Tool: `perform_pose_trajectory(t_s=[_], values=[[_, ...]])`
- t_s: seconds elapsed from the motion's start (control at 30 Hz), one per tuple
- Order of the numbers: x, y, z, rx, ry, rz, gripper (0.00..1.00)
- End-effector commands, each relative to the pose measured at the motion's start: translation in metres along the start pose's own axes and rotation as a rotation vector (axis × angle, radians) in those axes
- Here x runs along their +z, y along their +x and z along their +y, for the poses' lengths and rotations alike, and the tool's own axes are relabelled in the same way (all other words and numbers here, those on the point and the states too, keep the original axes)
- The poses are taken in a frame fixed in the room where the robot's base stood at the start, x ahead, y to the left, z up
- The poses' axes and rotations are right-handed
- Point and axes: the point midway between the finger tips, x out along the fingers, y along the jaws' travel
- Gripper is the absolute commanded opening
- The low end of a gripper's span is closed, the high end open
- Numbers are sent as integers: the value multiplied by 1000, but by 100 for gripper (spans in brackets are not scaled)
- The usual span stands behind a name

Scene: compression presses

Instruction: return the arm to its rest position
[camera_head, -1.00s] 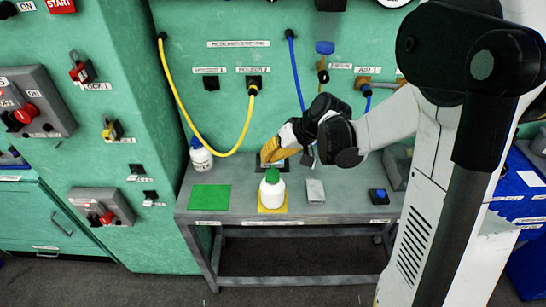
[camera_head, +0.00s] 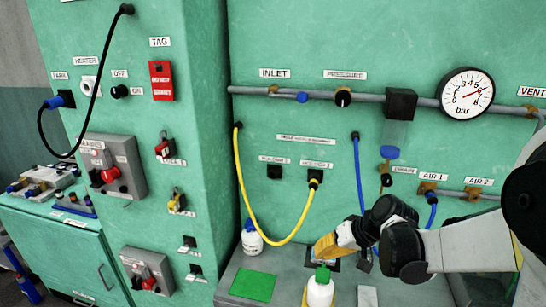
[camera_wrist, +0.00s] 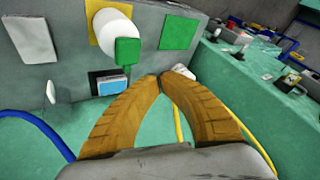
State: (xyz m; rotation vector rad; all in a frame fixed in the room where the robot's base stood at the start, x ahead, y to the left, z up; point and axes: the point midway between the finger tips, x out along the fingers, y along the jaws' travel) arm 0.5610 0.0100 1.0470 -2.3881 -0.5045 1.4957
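My gripper (camera_head: 325,247) hangs just above the grey bench, close behind a white bottle with a green cap (camera_head: 320,289). In the wrist view its two orange-brown fingers (camera_wrist: 159,78) meet at their tips with nothing visible between them. The bottle (camera_wrist: 112,30) shows beyond the fingertips, apart from them. My arm reaches in from the right edge of the head view, bent and extended over the bench.
A green mat (camera_head: 253,286) and a blue-capped bottle (camera_head: 251,239) are left of my gripper. A yellow hose (camera_head: 246,190) and a blue hose (camera_head: 359,180) hang close behind it. A pressure gauge (camera_head: 466,95) and pipe run along the wall above.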

Motion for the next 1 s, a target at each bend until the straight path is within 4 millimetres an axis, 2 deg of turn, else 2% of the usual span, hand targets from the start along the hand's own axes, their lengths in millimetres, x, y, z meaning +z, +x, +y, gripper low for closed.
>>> perform_pose_trajectory(t_s=[0.17, 0.3, 0.5, 0.7, 0.83, 1.0], values=[[26, -36, -23, 101, -6, 8, 0], [57, -69, -37, 205, -17, 31, 0], [109, -105, -45, 334, -45, 88, 0], [145, -122, -43, 414, -77, 143, 0], [155, -127, -41, 437, -86, 161, 0], [156, -128, -41, 443, -88, 166, 0]])
